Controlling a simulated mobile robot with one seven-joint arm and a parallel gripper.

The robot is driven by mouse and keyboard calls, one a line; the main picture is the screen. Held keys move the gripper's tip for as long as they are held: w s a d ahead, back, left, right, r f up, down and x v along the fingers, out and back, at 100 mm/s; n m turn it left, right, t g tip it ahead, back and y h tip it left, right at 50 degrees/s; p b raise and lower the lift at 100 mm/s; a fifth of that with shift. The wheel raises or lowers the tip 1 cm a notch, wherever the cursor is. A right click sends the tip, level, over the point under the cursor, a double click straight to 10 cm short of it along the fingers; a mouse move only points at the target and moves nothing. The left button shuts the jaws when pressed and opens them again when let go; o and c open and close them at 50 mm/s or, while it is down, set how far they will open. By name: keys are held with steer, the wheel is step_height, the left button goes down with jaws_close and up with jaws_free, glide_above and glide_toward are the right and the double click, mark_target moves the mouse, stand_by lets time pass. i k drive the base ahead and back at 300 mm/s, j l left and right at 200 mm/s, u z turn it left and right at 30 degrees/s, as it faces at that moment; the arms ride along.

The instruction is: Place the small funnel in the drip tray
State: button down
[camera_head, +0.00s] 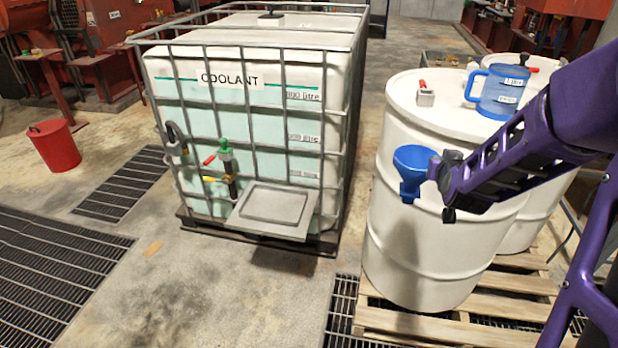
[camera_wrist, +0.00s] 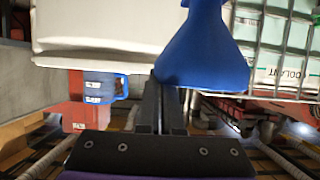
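The small blue funnel (camera_head: 414,170) hangs in the air in front of the white drum, wide mouth up and spout down. My gripper (camera_head: 447,182) is shut on the funnel's edge. In the wrist view the funnel (camera_wrist: 206,50) fills the upper middle, its wide end at the closed fingers (camera_wrist: 170,88). The grey drip tray (camera_head: 273,207) sits at the front foot of the coolant tank, below and left of the funnel. Its flat inside looks empty. The tray cannot be made out in the wrist view.
White drums (camera_head: 425,245) stand on a pallet (camera_head: 440,325) at right, carrying a blue jug (camera_head: 500,92). Clear floor lies between tank and drum. A red bucket (camera_head: 54,146) stands far left.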

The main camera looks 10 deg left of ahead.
mark_target(276, 206)
steer(key=i+j+z, duration=0.35)
steer(key=j, duration=0.5)
steer(key=j+z, duration=0.35)
steer(key=j, duration=0.55)
steer(key=i+j+z, duration=0.1)
steer(key=j+z, duration=0.25)
steer(key=j, duration=0.6)
